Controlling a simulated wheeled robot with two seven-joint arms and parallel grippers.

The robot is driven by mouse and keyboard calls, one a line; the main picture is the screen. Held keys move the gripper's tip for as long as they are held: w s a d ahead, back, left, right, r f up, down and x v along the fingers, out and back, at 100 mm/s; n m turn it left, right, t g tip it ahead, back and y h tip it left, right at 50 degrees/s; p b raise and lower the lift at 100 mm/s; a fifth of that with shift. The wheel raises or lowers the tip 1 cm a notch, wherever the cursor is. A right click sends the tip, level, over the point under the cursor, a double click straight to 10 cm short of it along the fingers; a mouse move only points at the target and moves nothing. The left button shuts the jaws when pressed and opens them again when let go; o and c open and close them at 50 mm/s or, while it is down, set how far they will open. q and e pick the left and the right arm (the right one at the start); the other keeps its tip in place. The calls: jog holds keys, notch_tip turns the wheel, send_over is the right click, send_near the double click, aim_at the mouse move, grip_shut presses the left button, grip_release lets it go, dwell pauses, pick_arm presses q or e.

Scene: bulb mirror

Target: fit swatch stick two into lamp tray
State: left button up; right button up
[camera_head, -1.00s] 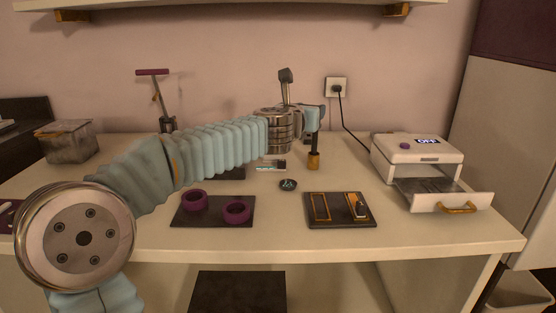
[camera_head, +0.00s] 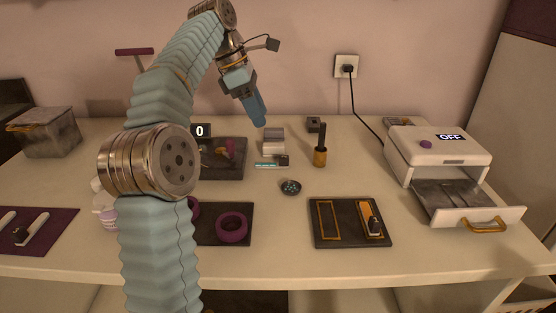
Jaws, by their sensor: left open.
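Pale sticks, which look like the swatch sticks, lie on a purple mat (camera_head: 63,226) at the left table edge. One stick (camera_head: 37,228) shows clearly there; another is partly cut off by the frame, and I cannot tell which is number two. The lamp tray (camera_head: 496,214) is a pulled-out drawer with a gold handle and dark inside, at the front of the white lamp (camera_head: 440,147), whose display reads OFF. My left gripper (camera_head: 262,122) is open, pointing down above the back middle of the table, away from sticks and tray. My right gripper is out of view.
A dark plate (camera_head: 346,240) with two gold-framed slots lies front right, its right slot occupied. Purple rings sit on a dark mat (camera_head: 239,208), partly behind my left arm. A small dark dish (camera_head: 291,187) and a gold-based bottle (camera_head: 320,157) stand mid-table.

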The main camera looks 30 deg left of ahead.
pick_arm(q)
send_over(281, 156)
jog(key=s+a, duration=0.1)
jog(key=a, duration=0.2)
notch_tip(281, 156, down, 6)
jog(key=shift+d+f, duration=0.1)
jog(key=shift+d, duration=0.05)
jog(key=x, duration=0.5)
jog(key=shift+s+d+f, duration=0.1)
jog(key=shift+s+d, duration=0.1)
jog(key=shift+d, duration=0.15)
jog(key=shift+c, duration=0.3)
grip_shut()
